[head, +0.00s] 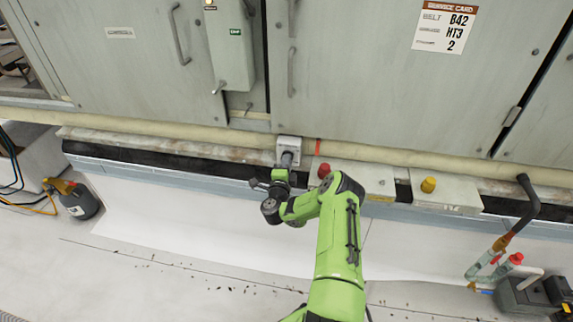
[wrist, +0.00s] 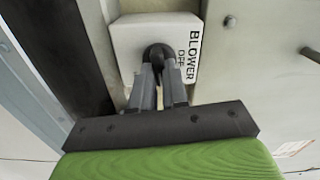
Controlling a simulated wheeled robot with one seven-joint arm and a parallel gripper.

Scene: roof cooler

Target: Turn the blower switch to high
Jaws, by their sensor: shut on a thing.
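The blower switch is a small pale box (wrist: 140,30) with a dark round knob (wrist: 157,52) on its face. In the wrist view its edge reads "BLOWER" and "OFF", with the lettering turned sideways. My gripper (wrist: 160,75) has both fingers at the knob, one on each side, shut on it. The fingers hide part of the knob, so its pointing direction cannot be read. In the head view the switch box (head: 289,143) sits against the pale pipe at the unit's base, with my gripper (head: 286,160) in front of it.
A red knob (head: 323,170) and a yellow knob (head: 428,185) stand to the right. A pale pipe (head: 420,157) runs along the cabinet's base. The pale floor in front is mostly clear.

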